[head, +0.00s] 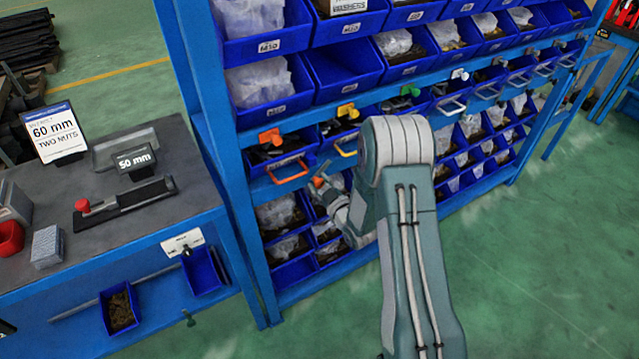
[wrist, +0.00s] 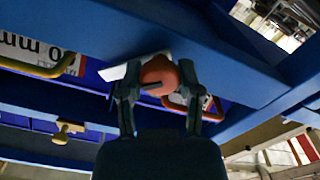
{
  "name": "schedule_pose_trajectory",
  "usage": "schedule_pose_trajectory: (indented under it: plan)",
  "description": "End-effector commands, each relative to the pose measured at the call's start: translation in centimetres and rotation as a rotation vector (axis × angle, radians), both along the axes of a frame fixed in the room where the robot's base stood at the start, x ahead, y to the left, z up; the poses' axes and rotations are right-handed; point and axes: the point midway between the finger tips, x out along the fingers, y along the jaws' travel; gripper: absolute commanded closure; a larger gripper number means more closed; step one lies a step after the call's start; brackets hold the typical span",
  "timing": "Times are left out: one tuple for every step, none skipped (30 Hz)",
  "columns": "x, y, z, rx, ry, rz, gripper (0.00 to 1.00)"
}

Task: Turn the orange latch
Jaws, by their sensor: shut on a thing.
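In the wrist view, the fingers of my gripper (wrist: 160,88) are shut on a rounded orange knob, which I take for the orange latch (wrist: 159,73). One finger is on each side of it, under a blue beam. In the head view, my gripper (head: 322,190) is at the rack, left of my arm, with a small orange piece (head: 318,182) at its tip. Another orange latch-like piece (head: 272,137) is on the blue rail, up and left of it. I cannot tell which one is held. The latch's far side is hidden.
An orange handle (head: 287,170) and a yellow handle (head: 345,150) stick out of the blue rack close to my gripper. A yellow latch (head: 348,110) is on the rail. A grey workbench (head: 150,215) stands left. The green floor at right is clear.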

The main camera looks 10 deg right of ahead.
Motion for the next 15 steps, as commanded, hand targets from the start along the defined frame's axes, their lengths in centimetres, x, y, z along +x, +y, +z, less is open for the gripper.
schedule_pose_trajectory:
  plan:
    - [0.08,0.09,0.18,-0.041,-0.019,0.002,1.00]
    - [0.07,0.11,0.17,-0.069,-0.028,0.002,1.00]
    - [0.06,0.13,0.17,-0.105,-0.040,0.002,1.00]
    - [0.06,0.14,0.17,-0.131,-0.049,0.002,1.00]
    - [0.05,0.16,0.16,-0.159,-0.057,0.002,1.00]
    - [0.05,0.17,0.15,-0.195,-0.069,0.002,1.00]
    - [0.04,0.19,0.14,-0.222,-0.077,0.003,1.00]
    - [0.04,0.20,0.14,-0.250,-0.086,0.003,1.00]
    - [0.03,0.22,0.11,-0.285,-0.099,0.004,1.00]
    - [0.03,0.23,0.11,-0.312,-0.107,0.004,1.00]
    - [0.03,0.25,0.10,-0.339,-0.116,0.004,1.00]
    - [0.02,0.26,0.08,-0.374,-0.127,0.004,1.00]
    - [0.02,0.28,0.07,-0.400,-0.136,0.004,1.00]
    - [0.01,0.29,0.07,-0.425,-0.144,0.004,1.00]
    - [0.01,0.31,0.05,-0.458,-0.154,0.004,1.00]
